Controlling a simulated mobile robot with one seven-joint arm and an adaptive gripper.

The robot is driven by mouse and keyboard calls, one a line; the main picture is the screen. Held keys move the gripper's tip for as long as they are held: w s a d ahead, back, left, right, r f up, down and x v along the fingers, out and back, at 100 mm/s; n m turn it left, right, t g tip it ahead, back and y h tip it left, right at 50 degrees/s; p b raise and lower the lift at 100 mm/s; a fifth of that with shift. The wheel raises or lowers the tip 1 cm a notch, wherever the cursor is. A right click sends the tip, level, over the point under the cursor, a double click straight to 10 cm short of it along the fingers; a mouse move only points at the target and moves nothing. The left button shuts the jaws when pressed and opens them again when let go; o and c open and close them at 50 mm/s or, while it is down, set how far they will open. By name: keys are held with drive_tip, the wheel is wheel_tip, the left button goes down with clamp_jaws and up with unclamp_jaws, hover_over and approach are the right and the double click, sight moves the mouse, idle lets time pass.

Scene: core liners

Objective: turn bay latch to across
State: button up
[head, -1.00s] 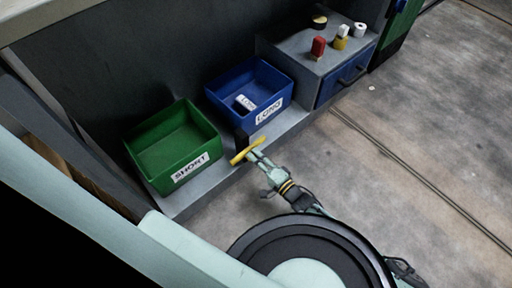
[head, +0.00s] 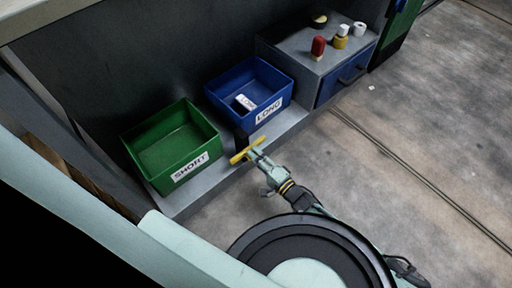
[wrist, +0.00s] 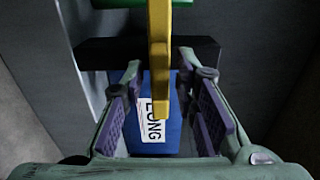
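The yellow bay latch (head: 240,156) is a bar on a dark mount at the front edge of the grey shelf, between the green and blue bins. In the head view it lies slanted, from lower left to upper right. In the wrist view the latch (wrist: 159,50) runs up and down the picture, between my fingers. My gripper (head: 258,158) is open around the latch. The purple pads stand clear on both sides of the bar, with visible gaps. The dark mount (wrist: 95,54) shows behind the bar.
A green bin (head: 150,160) labelled SHORT and a blue bin (head: 225,101) labelled LONG, holding a small white-labelled object, flank the latch. A grey cabinet (head: 300,62) with a blue drawer carries several small items. The floor on the right is open.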

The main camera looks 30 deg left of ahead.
drive_tip(key=shift+o, duration=0.4)
drive_tip(key=v, duration=1.2)
drive_tip(key=shift+r, duration=0.1)
